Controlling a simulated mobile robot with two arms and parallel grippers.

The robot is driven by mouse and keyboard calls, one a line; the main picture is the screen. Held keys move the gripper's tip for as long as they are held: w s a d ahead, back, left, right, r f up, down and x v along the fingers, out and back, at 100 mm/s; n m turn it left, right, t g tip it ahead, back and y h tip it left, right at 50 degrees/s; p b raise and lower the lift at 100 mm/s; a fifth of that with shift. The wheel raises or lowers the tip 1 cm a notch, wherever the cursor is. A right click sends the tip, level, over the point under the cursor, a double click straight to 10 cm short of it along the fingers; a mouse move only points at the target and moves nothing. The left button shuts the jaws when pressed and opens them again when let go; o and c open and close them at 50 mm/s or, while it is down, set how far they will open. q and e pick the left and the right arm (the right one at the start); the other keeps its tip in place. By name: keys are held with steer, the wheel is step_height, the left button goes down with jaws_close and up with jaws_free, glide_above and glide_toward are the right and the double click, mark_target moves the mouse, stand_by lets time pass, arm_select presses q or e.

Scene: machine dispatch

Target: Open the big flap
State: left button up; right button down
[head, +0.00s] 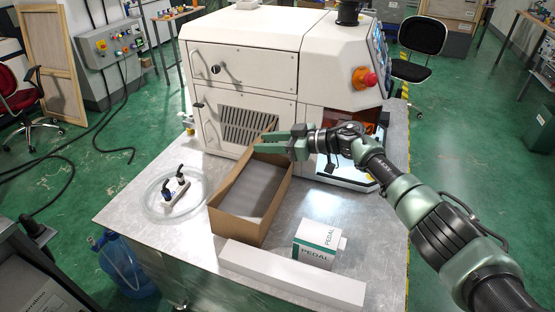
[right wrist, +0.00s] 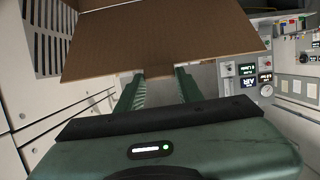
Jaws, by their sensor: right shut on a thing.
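An open brown cardboard box (head: 227,222) stands on the metal table, with a flat grey surface (head: 253,190) inside it. My right gripper (head: 262,143) is at the far end of the box, beside the white machine. In the right wrist view, a wide brown cardboard flap (right wrist: 160,42) fills the upper middle. The right gripper (right wrist: 161,76) is shut on the near edge of this flap, with cardboard between its fingers. In the head view, the flap is hard to tell from the box walls behind the gripper. My left gripper is not in view.
A white machine (head: 245,75) with a red button stands close behind the box. A small PEDAL carton (head: 316,244) and a long white box (head: 290,274) lie in front. A clear round dish (head: 160,205) with small fittings is at left.

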steer(key=shift+w+a+r+h, duration=0.2)
steer(key=shift+a+r+h, duration=0.1)
steer(key=shift+a+r, duration=0.25)
steer(key=shift+w+a+r+h, duration=0.15)
steer(key=shift+a+r+h, duration=0.15)
steer(key=shift+a+r, duration=0.25)
steer(key=shift+w+a+r, duration=0.2)
steer(key=shift+w+a, duration=0.05)
steer(key=shift+a, duration=0.35)
steer(key=shift+w+a+r, duration=0.15)
steer(key=shift+w+a, duration=0.05)
steer(key=shift+a, duration=0.4)
steer(key=c, duration=0.9)
jaws_free()
steer(key=shift+s+f, duration=0.1)
steer(key=shift+d, duration=0.1)
steer(key=shift+d, duration=0.1)
